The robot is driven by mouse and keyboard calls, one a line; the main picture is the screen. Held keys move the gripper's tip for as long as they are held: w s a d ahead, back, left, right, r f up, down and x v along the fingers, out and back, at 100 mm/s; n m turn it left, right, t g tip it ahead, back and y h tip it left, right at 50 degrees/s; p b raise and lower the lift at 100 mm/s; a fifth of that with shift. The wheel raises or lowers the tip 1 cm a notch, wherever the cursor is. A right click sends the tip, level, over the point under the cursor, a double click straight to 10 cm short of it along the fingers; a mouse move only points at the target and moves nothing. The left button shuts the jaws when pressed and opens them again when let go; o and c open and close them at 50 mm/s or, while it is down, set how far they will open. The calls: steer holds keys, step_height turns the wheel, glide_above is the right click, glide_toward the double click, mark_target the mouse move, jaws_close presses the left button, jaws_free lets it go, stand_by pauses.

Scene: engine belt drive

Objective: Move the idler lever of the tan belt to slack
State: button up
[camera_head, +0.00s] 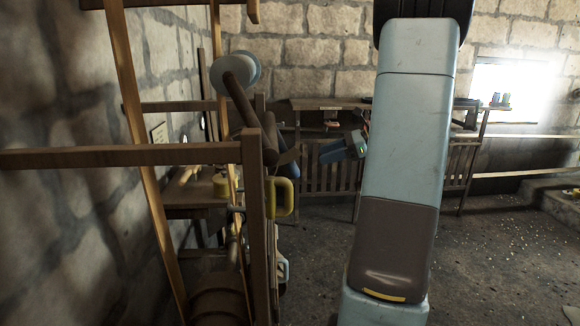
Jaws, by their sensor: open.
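My gripper (330,152) shows left of my large pale arm link, pointing left with its blue-grey fingers apart and nothing visible between them. A yellow handle (285,197) sticks out from the right side of the wooden drive frame (254,215), below and left of my gripper. A clear gap shows between them in the picture; their difference in depth is hard to judge. A smaller pale handle (283,271) is lower on the same side. I cannot tell which handle belongs to the tan belt's idler lever. The tan belt itself cannot be made out, and the frame post hides much of the drive.
A pale disc (236,72) on a dark shaft juts above the frame. A horizontal wooden beam (120,156) crosses the left. A wooden bench (318,104) stands against the back stone wall. The floor (490,255) at the right is mostly open.

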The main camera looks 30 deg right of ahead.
mark_target(292, 166)
steer(key=x, duration=1.2)
steer(key=shift+s+a+f, duration=0.1)
steer(key=shift+f, duration=0.05)
jaws_close()
